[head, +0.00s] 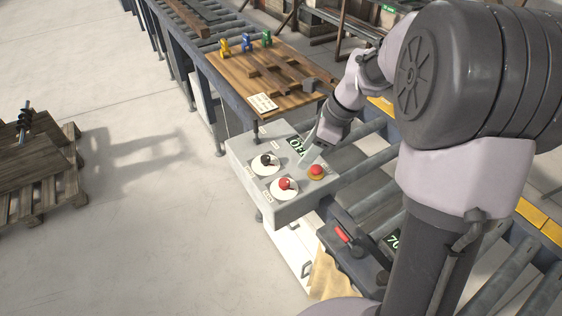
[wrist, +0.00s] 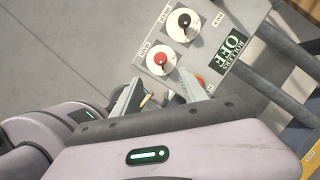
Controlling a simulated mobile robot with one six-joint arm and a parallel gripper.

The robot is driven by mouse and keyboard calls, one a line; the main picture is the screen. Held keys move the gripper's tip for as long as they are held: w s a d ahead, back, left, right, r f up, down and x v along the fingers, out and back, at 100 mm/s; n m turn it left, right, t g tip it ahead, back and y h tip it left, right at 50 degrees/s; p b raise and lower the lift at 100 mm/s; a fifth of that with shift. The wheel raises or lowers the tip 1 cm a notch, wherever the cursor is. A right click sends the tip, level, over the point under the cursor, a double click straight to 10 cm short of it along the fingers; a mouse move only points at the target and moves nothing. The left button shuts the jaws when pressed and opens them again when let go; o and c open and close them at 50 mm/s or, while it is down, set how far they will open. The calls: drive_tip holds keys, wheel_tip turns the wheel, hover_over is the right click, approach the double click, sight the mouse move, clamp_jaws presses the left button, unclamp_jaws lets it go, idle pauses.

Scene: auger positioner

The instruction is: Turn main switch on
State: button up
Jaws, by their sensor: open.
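The main switch is a red rotary knob (head: 285,184) on a white disc on top of a grey control box (head: 255,207). It also shows in the wrist view (wrist: 160,58), beside a label that seems to read MAIN. My gripper (head: 308,154) is open and empty above the box, near its right side. In the wrist view its two fingers (wrist: 160,88) are apart, with the red knob just beyond them. A black knob (wrist: 185,22) on a white disc sits next to the red one. A display (wrist: 232,50) reads ROLLERS OFF.
A red-handled lever (head: 342,235) is in front of the box. A wooden board (head: 265,75) with small coloured figures lies behind. The floor to the left is clear up to a pallet (head: 45,180).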

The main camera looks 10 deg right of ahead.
sight(285, 181)
drive_tip(key=b+x, duration=0.3)
drive_tip(key=x, duration=1.1)
drive_tip(key=shift+d, duration=0.1)
clamp_jaws()
